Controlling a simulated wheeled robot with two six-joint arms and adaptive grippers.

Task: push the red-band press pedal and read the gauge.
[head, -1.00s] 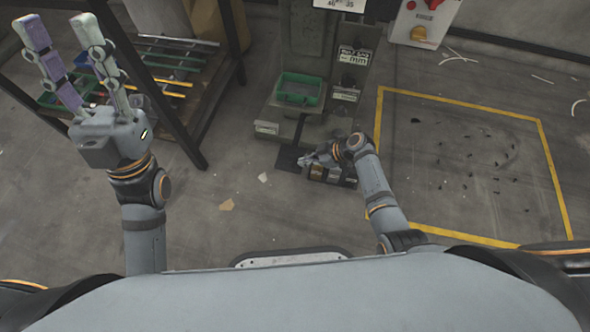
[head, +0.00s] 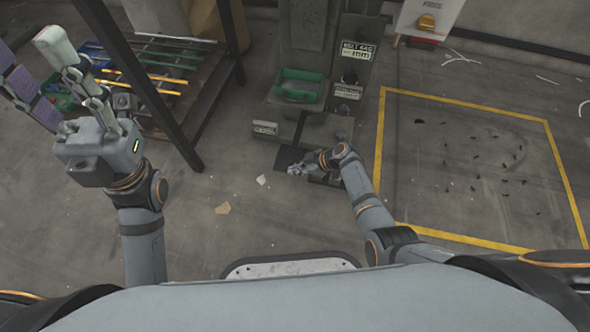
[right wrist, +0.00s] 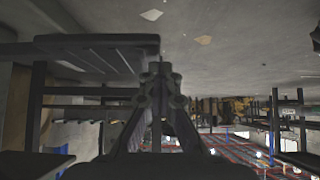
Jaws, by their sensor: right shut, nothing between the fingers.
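The press (head: 308,30) stands at the top middle of the head view, its upper part cut off. I can make out neither a red band nor a gauge face on it. My right gripper (head: 294,169) is shut and empty, low by the press foot, over or beside a dark plate (head: 283,158). The small pedal blocks are mostly hidden under my right wrist. In the right wrist view the shut fingertips (right wrist: 160,70) are beside a dark ridged plate (right wrist: 95,58); I cannot tell if they touch. My left gripper (head: 28,58) is open and empty at upper left.
A green tray (head: 299,88) sits on the press. A dark-framed rack (head: 192,148) with rods stands at the left, near my left arm. A yellow floor outline (head: 470,240) encloses scattered dark bits at the right.

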